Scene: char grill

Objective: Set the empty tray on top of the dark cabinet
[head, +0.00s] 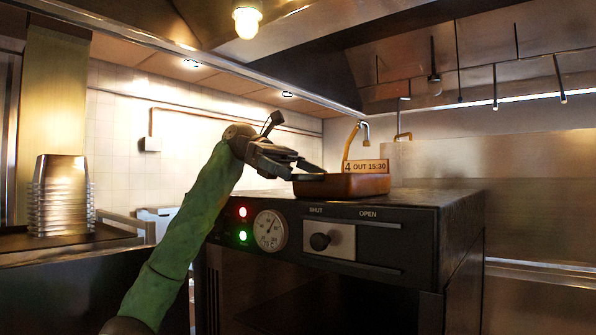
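A brown tray (357,186) rests level on top of the dark cabinet (420,213), near its front edge. A card reading "4 OUT 15:30" (366,167) shows at the tray's back side. The inside of the tray is mostly hidden at this low angle. My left gripper (305,172) is at the tray's left end, its two fingers spread apart. One fingertip is over the tray's left rim and the other just left of it; I cannot tell whether they touch it. My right gripper is not in view.
A stack of metal containers (62,197) stands on the left counter. The cabinet top right of the tray is clear.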

